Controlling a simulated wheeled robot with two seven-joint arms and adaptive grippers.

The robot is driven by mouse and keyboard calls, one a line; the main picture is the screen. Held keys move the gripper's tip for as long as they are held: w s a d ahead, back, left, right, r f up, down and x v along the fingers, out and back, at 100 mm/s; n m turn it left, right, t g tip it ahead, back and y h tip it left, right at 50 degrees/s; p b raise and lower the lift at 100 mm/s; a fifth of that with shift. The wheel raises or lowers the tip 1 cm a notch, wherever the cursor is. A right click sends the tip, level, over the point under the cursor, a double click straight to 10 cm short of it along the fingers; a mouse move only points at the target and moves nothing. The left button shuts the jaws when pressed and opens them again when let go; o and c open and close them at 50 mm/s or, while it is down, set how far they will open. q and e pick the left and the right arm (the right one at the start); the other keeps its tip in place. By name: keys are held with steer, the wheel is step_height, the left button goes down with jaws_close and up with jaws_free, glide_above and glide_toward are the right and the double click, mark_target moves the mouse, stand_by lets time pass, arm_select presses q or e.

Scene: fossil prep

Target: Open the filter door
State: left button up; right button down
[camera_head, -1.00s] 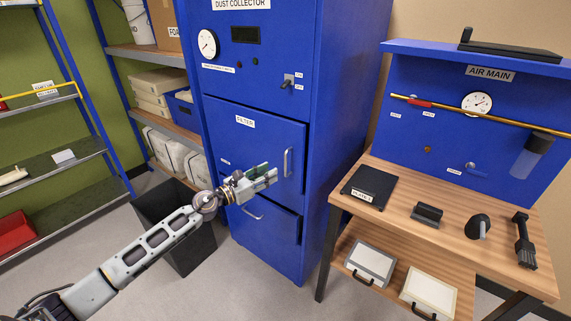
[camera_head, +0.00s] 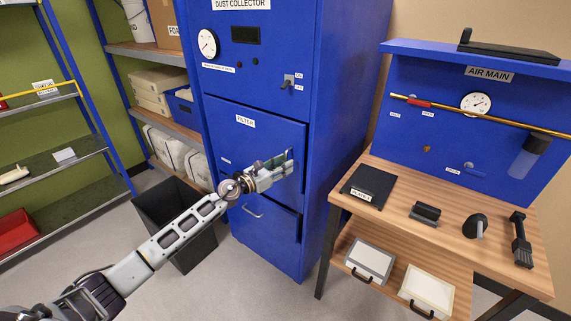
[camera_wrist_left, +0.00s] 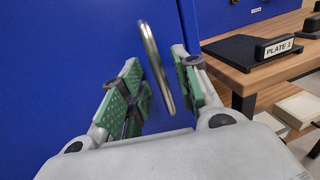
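The filter door (camera_head: 240,130) is a blue panel labelled FILTER on the front of the blue dust collector (camera_head: 265,60). It looks closed, flush with the cabinet. Its upright metal handle (camera_wrist_left: 157,66) stands between the two green-padded fingers of my left gripper (camera_wrist_left: 156,88) in the left wrist view. The fingers are open, with gaps visible on both sides of the handle. In the head view my left gripper (camera_head: 280,165) is at the door's right side and covers most of the handle. My right gripper is not in view.
A lower drawer with a handle (camera_head: 252,211) is below the door. A dark bin (camera_head: 165,215) stands left of the cabinet under my arm. A wooden workbench (camera_head: 390,215) with PLATE 1 (camera_head: 366,187) and tools stands to the right.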

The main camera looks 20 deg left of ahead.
arm_select(q)
steer(key=shift+x, duration=0.75)
jaws_close()
